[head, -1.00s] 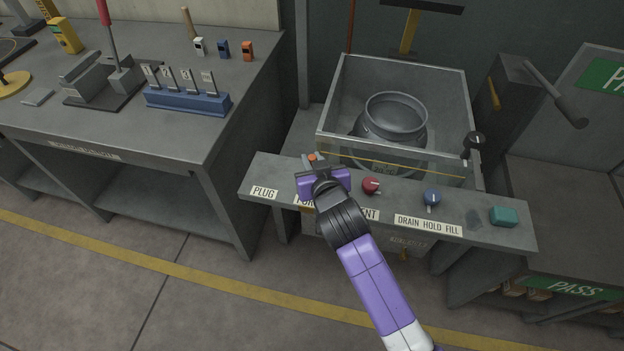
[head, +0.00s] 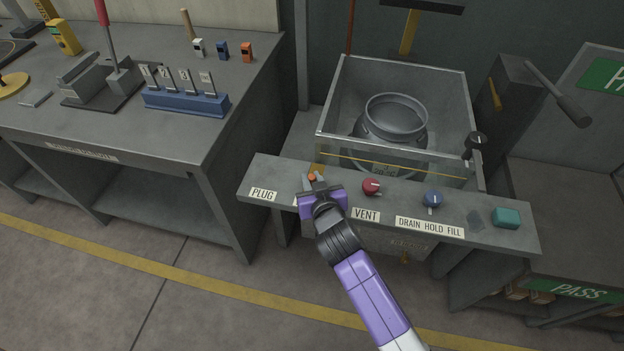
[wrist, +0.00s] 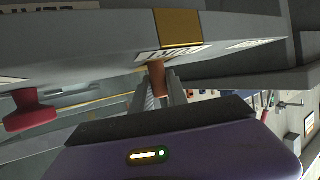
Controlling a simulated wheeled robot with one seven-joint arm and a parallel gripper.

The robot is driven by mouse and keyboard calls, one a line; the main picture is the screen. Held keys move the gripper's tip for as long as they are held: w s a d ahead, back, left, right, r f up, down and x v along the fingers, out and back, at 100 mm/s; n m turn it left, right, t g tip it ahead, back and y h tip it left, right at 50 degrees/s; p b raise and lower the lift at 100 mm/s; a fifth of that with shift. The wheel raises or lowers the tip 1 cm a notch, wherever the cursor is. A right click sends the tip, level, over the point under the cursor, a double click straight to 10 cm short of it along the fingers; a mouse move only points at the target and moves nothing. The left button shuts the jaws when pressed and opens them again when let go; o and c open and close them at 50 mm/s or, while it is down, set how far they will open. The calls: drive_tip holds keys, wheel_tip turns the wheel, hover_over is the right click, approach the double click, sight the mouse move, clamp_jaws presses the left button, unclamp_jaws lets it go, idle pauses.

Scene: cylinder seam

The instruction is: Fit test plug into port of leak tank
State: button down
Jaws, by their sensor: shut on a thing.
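My gripper (head: 313,184) is shut on the test plug (head: 312,176), a small orange-brown cylinder. The plug also shows in the wrist view (wrist: 157,78), standing between the two grey fingers. The leak tank (head: 470,110) is a clear-walled box behind a grey control ledge. A brass square (wrist: 179,28) sits on the ledge beside the PORT label (wrist: 175,52), and likely marks the port. The plug's end overlaps the label's edge in the wrist view; I cannot tell whether they touch. The port opening itself is not visible. In the head view my gripper hides the PORT label.
A red vent knob (head: 371,186), a blue knob (head: 432,198) and a teal button (head: 506,217) stand on the ledge right of my gripper. A round metal vessel (head: 392,120) is inside the tank. A workbench (head: 100,140) with tools stands at left.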

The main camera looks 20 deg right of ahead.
drive_tip(key=c, duration=1.3)
unclamp_jaws()
drive_tip(key=shift+r, duration=0.1)
drive_tip(key=v, duration=1.2)
drive_tip(key=shift+p, duration=0.35)
drive_tip(key=s+f+n+y, duration=0.2)
drive_tip(key=s, duration=1.4)
drive_tip(key=s+d+r+t, duration=0.1)
drive_tip(key=s+r, duration=1)
drive_tip(key=s, duration=0.5)
drive_tip(key=shift+s+d+r+t, duration=0.2)
drive_tip(key=shift+s+d+t, duration=0.1)
drive_tip(key=shift+s+d, duration=0.1)
